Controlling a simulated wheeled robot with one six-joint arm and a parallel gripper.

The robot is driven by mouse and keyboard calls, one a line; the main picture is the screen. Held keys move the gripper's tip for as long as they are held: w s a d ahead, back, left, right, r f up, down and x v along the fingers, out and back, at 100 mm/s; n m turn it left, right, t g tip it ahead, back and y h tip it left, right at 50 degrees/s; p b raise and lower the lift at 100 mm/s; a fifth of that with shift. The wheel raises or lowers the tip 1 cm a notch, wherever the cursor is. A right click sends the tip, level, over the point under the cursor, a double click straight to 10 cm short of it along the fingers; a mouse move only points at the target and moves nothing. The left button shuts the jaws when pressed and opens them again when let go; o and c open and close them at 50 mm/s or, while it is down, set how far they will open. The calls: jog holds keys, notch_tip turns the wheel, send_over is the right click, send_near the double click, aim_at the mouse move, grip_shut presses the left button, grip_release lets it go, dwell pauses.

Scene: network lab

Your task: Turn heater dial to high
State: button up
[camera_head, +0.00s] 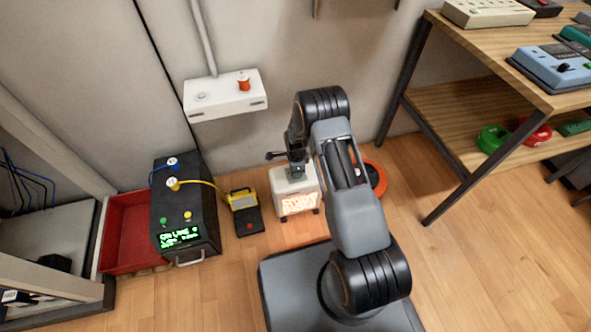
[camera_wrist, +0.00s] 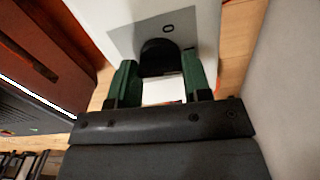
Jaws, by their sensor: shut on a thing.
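The heater (camera_head: 297,190) is a small white box with a glowing orange front, standing on the wooden floor near the wall. My gripper (camera_head: 295,172) is over its top. In the wrist view, the dark round dial (camera_wrist: 160,57) sits on a grey panel on top of the heater (camera_wrist: 200,20). The green fingers of my gripper (camera_wrist: 157,85) are on either side of the dial and shut on it. A small mark shows on the panel beyond the dial. The dial's pointer and setting cannot be made out.
Left of the heater are a yellow-and-black device (camera_head: 245,210), a black box with a green display (camera_head: 185,215) and a red bin (camera_head: 130,230). An orange reel (camera_head: 376,178) lies right of the heater. A wooden workbench (camera_head: 490,60) stands at the right. Floor in front of it is clear.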

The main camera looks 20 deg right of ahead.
jog(key=m, duration=0.5)
jog(key=shift+m, duration=0.3)
jog(key=m, duration=0.5)
jog(key=shift+m, duration=0.5)
jog(key=o, duration=0.9)
notch_tip(320, 180, up, 14)
jog(key=p, duration=0.5)
jog(key=shift+f, duration=0.1)
